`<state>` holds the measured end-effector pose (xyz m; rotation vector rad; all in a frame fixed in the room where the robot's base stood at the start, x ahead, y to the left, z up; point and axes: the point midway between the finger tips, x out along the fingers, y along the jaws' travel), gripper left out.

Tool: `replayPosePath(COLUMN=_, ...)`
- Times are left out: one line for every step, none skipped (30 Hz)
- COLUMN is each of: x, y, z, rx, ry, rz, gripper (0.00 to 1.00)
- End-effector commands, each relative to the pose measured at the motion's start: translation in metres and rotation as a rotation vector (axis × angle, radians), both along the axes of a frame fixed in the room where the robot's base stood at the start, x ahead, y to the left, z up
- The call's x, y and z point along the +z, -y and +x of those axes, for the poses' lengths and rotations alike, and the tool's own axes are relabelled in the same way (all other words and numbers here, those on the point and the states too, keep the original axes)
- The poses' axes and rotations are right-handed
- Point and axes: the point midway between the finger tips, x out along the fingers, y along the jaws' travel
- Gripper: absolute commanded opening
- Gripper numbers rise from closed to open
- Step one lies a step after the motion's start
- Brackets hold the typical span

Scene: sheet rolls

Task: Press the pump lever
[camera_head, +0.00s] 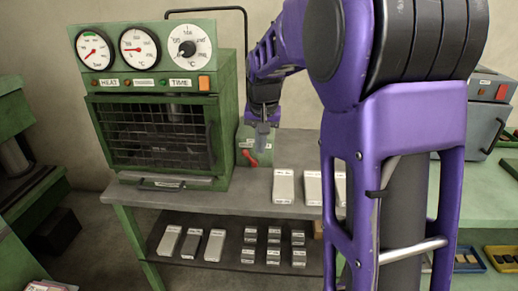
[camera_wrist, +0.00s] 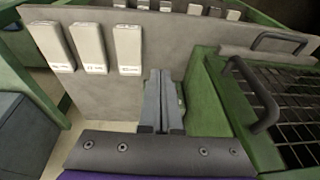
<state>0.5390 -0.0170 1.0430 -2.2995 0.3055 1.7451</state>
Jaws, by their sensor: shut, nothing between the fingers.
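The red lever (camera_head: 250,158) sticks out low on the front of a small green box (camera_head: 242,143), which stands on the grey bench against the right side of the green oven (camera_head: 155,130). I take this red lever to be the pump lever. My gripper (camera_head: 263,145) points down just above and to the right of the lever; I cannot tell whether they touch. In the wrist view my gripper (camera_wrist: 160,74) has its two grey fingers together, with nothing between them. The lever does not show there, and the fingers cover part of the green box (camera_wrist: 181,98).
Several pale blocks (camera_head: 284,186) stand on the bench (camera_head: 230,197) right of the lever, more on the shelf below. The oven's door handle (camera_wrist: 257,95) projects close right of my gripper in the wrist view. A black pipe (camera_head: 246,50) arches above the oven.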

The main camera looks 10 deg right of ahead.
Motion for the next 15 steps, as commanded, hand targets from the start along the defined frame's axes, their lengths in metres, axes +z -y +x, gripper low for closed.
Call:
replayPosePath(x=0.012, y=-0.003, z=-0.008, rx=0.002, ry=0.005, rz=0.000, gripper=0.00)
replayPosePath(x=0.017, y=-0.004, z=-0.013, rx=0.003, ry=0.007, rz=0.000, gripper=0.00)
replayPosePath(x=0.025, y=-0.005, z=-0.018, rx=0.003, ry=0.008, rz=0.000, gripper=0.00)
replayPosePath(x=0.031, y=-0.006, z=-0.022, rx=0.002, ry=0.007, rz=0.000, gripper=0.00)
replayPosePath(x=0.036, y=-0.007, z=-0.026, rx=0.002, ry=0.008, rz=0.000, gripper=0.00)
replayPosePath(x=0.042, y=-0.008, z=-0.030, rx=0.002, ry=0.008, rz=0.000, gripper=0.00)
replayPosePath(x=0.046, y=-0.009, z=-0.034, rx=0.001, ry=0.008, rz=0.000, gripper=0.00)
replayPosePath(x=0.050, y=-0.009, z=-0.037, rx=0.001, ry=0.007, rz=-0.001, gripper=0.00)
replayPosePath(x=0.054, y=-0.010, z=-0.040, rx=0.001, ry=0.008, rz=-0.001, gripper=0.00)
replayPosePath(x=0.057, y=-0.011, z=-0.042, rx=0.001, ry=0.008, rz=-0.001, gripper=0.00)
replayPosePath(x=0.060, y=-0.011, z=-0.044, rx=0.001, ry=0.007, rz=-0.001, gripper=0.00)
replayPosePath(x=0.063, y=-0.011, z=-0.047, rx=0.001, ry=0.007, rz=-0.001, gripper=0.00)
replayPosePath(x=0.064, y=-0.012, z=-0.048, rx=0.001, ry=0.007, rz=-0.001, gripper=0.00)
replayPosePath(x=0.066, y=-0.012, z=-0.049, rx=0.001, ry=0.007, rz=-0.001, gripper=0.00)
replayPosePath(x=0.067, y=-0.012, z=-0.050, rx=0.001, ry=0.008, rz=-0.001, gripper=0.00)
